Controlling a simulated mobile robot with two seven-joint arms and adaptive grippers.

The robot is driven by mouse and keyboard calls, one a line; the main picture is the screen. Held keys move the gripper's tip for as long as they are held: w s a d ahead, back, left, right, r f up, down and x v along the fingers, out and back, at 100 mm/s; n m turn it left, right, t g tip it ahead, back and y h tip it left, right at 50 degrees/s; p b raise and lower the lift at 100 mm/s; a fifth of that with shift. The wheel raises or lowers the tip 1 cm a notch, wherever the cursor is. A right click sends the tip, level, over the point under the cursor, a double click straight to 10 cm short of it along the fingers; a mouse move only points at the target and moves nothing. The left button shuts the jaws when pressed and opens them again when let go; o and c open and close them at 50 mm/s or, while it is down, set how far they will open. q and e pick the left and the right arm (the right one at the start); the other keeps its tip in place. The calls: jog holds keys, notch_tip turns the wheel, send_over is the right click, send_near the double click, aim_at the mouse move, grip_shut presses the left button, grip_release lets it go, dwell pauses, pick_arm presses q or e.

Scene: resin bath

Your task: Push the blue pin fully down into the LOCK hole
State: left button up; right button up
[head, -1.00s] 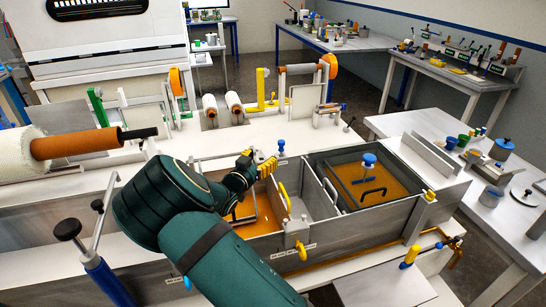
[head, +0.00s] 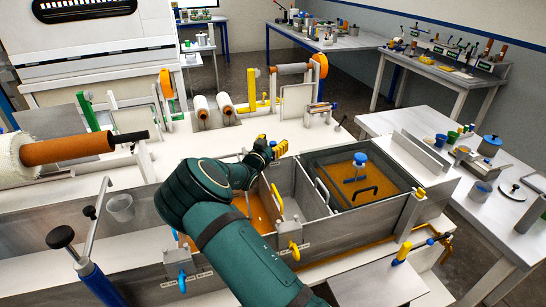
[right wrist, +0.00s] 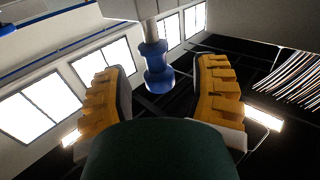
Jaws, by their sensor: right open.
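My right gripper (head: 271,145) is at the back edge of the bath, above the white bench, with its yellow fingertips apart. The blue pin shows small between these fingertips in the head view (head: 272,143), partly covered by them. In the right wrist view, the blue pin (right wrist: 157,66) with a pale grey shaft stands between the two yellow fingers, with a gap on each side. The right gripper is open and holds nothing. The LOCK hole and its label cannot be made out. My left gripper is not in view.
A yellow handle (head: 277,201) stands on the divider near my right forearm. Rollers (head: 224,105) stand behind the gripper.

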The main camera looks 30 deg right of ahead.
grip_shut()
jog(key=shift+r, duration=0.15)
